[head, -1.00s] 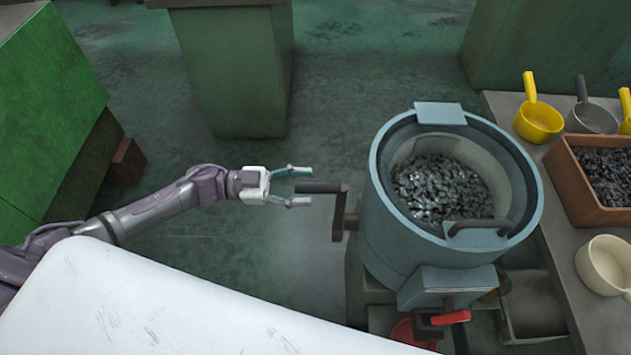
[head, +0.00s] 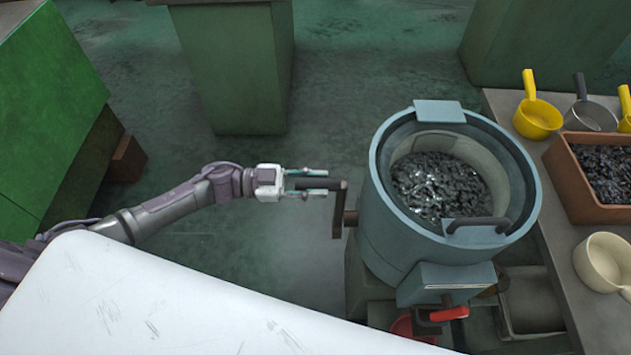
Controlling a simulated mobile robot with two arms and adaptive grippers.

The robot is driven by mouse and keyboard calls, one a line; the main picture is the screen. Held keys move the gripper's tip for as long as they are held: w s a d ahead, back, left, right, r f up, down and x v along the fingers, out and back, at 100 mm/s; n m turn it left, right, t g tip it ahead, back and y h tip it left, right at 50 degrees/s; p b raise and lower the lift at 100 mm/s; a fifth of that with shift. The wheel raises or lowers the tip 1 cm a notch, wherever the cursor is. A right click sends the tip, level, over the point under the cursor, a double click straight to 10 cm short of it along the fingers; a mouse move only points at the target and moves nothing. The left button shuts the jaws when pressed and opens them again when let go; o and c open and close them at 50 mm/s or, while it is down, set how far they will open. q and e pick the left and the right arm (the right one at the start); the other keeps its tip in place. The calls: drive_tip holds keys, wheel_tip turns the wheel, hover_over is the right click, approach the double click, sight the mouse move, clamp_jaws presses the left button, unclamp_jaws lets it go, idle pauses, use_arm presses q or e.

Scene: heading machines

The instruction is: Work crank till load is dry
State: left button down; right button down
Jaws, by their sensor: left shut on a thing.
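The crank (head: 337,215) is a dark bent arm on the left side of a blue-grey drum machine (head: 400,235). Its handle points left, toward my left gripper (head: 322,182). My left gripper is shut on the crank handle (head: 335,184), with one finger on either side of it. The load (head: 440,183) is a heap of dark, shiny small metal parts in the pale inner basket of the drum. The drum is open at the top. My right gripper is not in view.
A bench (head: 555,235) on the right holds yellow scoops (head: 538,118), a grey pan (head: 592,116), a brown bin (head: 575,195) of dark parts and a cream pot (head: 605,262). A red lever (head: 449,313) sits low on the drum's front. A white surface (head: 150,300) fills the lower left.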

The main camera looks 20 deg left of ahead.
use_arm(q)
drive_tip(key=shift+s, duration=0.1)
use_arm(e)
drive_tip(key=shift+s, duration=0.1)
